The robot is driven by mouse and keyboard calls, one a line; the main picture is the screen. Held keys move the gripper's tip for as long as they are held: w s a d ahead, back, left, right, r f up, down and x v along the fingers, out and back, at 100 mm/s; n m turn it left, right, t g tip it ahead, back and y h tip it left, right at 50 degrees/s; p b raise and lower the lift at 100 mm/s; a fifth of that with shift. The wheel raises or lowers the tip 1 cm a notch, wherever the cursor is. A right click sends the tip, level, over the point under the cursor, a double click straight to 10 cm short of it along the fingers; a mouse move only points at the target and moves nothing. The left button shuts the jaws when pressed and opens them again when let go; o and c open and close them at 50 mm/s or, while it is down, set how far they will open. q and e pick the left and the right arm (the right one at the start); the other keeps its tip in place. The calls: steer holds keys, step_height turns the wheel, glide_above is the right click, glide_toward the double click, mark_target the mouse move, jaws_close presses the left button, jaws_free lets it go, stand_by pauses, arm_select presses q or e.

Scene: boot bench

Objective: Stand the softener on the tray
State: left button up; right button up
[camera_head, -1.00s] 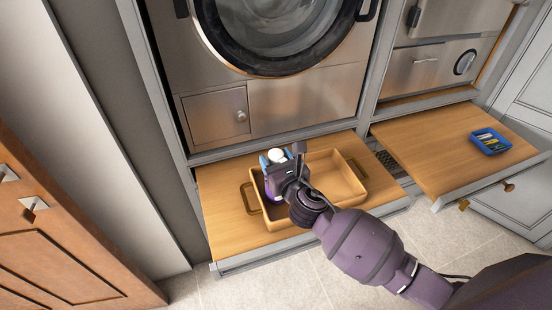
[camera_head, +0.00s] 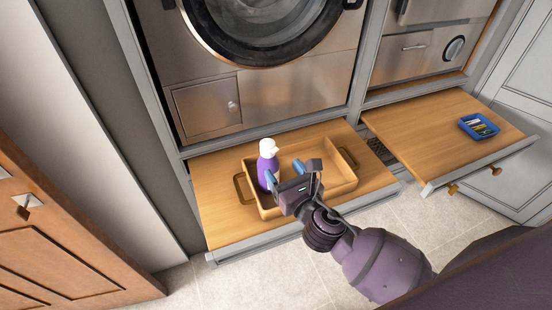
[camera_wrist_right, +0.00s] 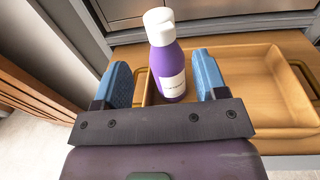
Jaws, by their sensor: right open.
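The softener is a purple bottle (camera_head: 267,171) with a white cap and a pale label. It stands upright in the left part of the tan tray (camera_head: 341,186), which has a handle at each end. The bottle (camera_wrist_right: 168,72) and the tray (camera_wrist_right: 270,55) also show in the right wrist view. My right gripper (camera_head: 284,174) is open, its blue fingers spread. It is just in front of the bottle, and in the wrist view (camera_wrist_right: 164,78) the bottle shows between the fingers with gaps on both sides. My left gripper is not in view.
The tray lies on a pulled-out wooden shelf (camera_head: 215,205) below a round-doored machine (camera_head: 262,25). A second pulled-out shelf (camera_head: 425,130) at the right carries a blue basket (camera_head: 479,127) of small items. A wooden door (camera_head: 60,240) is at the left.

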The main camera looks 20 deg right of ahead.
steer(key=shift+s+d, duration=0.15)
steer(key=shift+s, duration=1.15)
steer(key=s+d+f+n+g+h, duration=0.1)
steer(key=s+d+f+n+g, duration=0.2)
steer(key=n, duration=1.4)
steer(key=s+d+f+n+g+h, duration=0.1)
steer(key=s+d+f+n+g, duration=0.2)
steer(key=s+d+f+n, duration=0.4)
steer(key=s+f+n, duration=0.5)
steer(key=f+n, duration=0.1)
steer(key=n, duration=0.5)
steer(key=shift+s+f+n, duration=0.25)
steer(key=shift+s+n, duration=0.05)
